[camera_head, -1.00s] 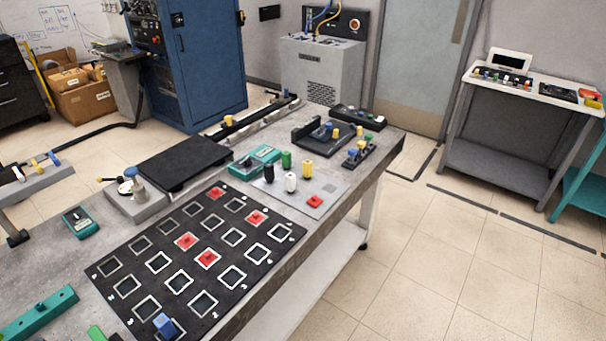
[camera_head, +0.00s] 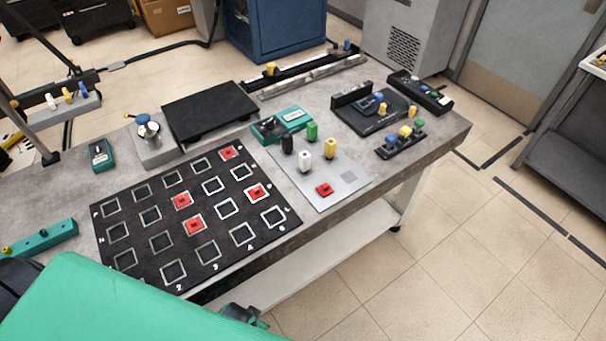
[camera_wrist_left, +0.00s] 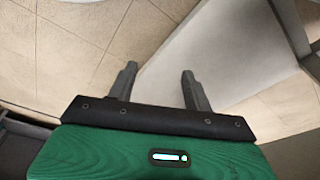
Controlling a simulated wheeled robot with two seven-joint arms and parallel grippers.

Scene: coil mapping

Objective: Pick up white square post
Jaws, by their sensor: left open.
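The white post (camera_head: 304,160) stands upright on a light grey plate (camera_head: 346,180) in the head view. A black post (camera_head: 288,144), a green post (camera_head: 312,131) and a yellow post (camera_head: 330,148) stand close around it. A red piece (camera_head: 324,189) lies in front on the same plate. In the left wrist view my left gripper (camera_wrist_left: 158,72) is open, with nothing between its fingers; floor and a pale flat surface show beyond them. The white post does not show in that view. My green left arm housing fills the lower left of the head view. My right gripper is not in view.
A black board (camera_head: 152,238) with white-outlined squares and several red pieces lies left of the plate. A teal device (camera_head: 281,125) is behind the posts. A black tray (camera_head: 385,115) and a small rack (camera_head: 400,141) stand to the right. Open floor lies beyond the table's front edge.

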